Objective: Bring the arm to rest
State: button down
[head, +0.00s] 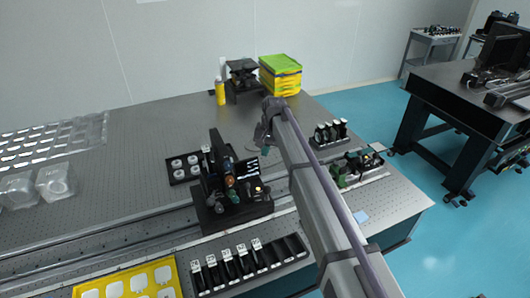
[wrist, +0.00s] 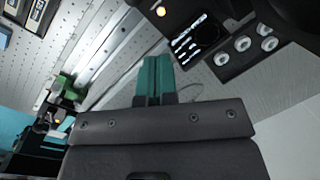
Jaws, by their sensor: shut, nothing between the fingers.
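My arm reaches from the lower right over the optical table (head: 130,140) in the head view. My gripper (head: 265,146) is at its far end, above the middle of the table and beside the black optical mount. In the wrist view my gripper (wrist: 154,66) shows two green fingers pressed together with nothing between them. Its tips do not appear to touch anything.
A black optical assembly (head: 232,187) stands close to the left of my gripper. A green device (head: 350,172) and a rack of black posts (head: 330,132) are at the right. Yellow-green boxes (head: 280,76) stand behind. A black slotted rack (head: 248,265) lies in front.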

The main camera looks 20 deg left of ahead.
jog(key=shift+f, duration=0.1)
jog(key=s+d+f+b, duration=0.1)
jog(key=s+d, duration=0.8)
jog(key=d, duration=0.3)
jog(key=s+d+f+t+h+b, duration=0.1)
jog(key=s+d, duration=0.9)
jog(key=d, duration=0.3)
jog(key=s+d+f+m+b, duration=0.1)
jog(key=s+d+f+b, duration=0.1)
jog(key=s+d, duration=0.8)
jog(key=d, duration=0.3)
jog(key=shift+h, duration=0.4)
jog(key=shift+s, duration=0.15)
notch_tip(320, 180, down, 21)
jog(key=b, duration=2)
jog(key=shift+b, duration=0.3)
